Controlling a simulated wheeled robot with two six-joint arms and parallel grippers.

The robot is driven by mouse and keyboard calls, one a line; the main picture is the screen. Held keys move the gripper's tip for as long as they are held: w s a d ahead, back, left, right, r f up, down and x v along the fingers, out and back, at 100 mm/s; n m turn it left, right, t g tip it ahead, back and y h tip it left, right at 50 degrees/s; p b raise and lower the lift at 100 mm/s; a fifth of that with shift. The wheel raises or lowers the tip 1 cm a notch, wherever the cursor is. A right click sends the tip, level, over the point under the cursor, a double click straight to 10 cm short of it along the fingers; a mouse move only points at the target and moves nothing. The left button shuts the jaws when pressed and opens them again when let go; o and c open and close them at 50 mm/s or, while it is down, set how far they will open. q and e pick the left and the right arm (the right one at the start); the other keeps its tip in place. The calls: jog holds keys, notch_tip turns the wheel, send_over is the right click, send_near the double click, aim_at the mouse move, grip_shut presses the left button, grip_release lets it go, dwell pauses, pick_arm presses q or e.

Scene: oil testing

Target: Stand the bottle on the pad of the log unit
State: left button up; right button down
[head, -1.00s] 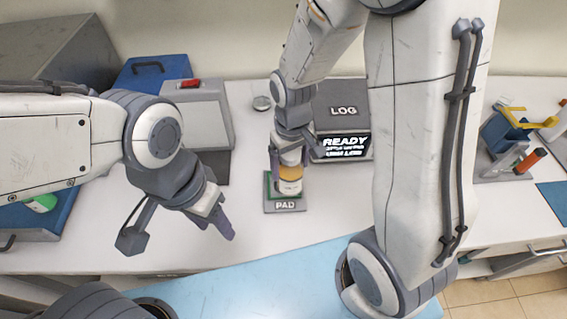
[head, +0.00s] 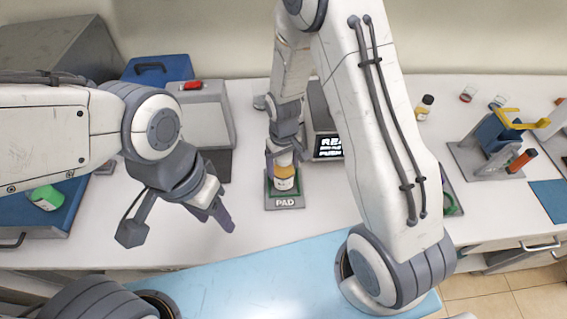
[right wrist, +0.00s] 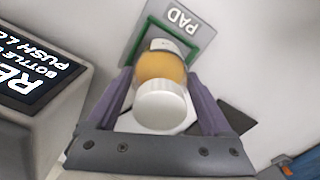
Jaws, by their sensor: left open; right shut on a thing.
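The bottle (head: 284,177) has a white cap, an amber body and a pale label. My right gripper (head: 283,160) is shut on it, and the bottle is upright over the pad (head: 287,203). In the right wrist view the bottle (right wrist: 160,72) shows between the fingers of my right gripper (right wrist: 163,90), with the green-edged pad (right wrist: 205,30) beyond it. I cannot tell whether its base touches the pad. The log unit (head: 322,122) has a lit screen and is partly hidden by my right arm. My left gripper (head: 222,215) is open and empty, left of the pad.
A grey device with a red switch (head: 191,85) stands left of the log unit. Another bottle (head: 424,107) stands at the right, near a blue and grey stand (head: 492,140). A green-capped item (head: 46,198) lies in a blue tray at the left.

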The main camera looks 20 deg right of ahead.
jog(key=shift+f, duration=0.15)
grip_release()
